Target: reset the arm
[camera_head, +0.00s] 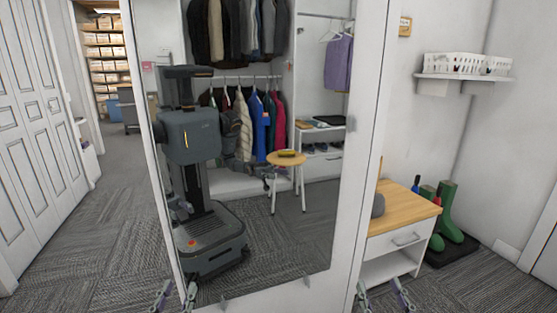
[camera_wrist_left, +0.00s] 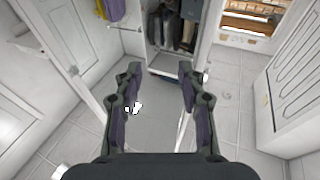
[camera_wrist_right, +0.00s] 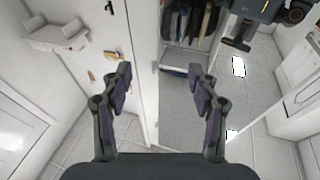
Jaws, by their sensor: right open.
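My left gripper (camera_head: 176,294) shows at the bottom edge of the head view, left of centre, with only its fingertips in frame. In the left wrist view its two fingers (camera_wrist_left: 160,76) stand wide apart with nothing between them. My right gripper (camera_head: 382,293) shows at the bottom edge, right of centre, in front of the bench's base. In the right wrist view its fingers (camera_wrist_right: 160,75) are also spread and empty. Both arms' links are out of the head view.
A tall white-framed mirror panel (camera_head: 305,235) stands ahead, showing a robot, hanging clothes and a round stool. A wooden-topped bench (camera_head: 415,208), green boots (camera_head: 447,215) and a wall shelf (camera_head: 465,77) are at right. Open carpet (camera_head: 110,240) lies at left beside white doors (camera_head: 35,120).

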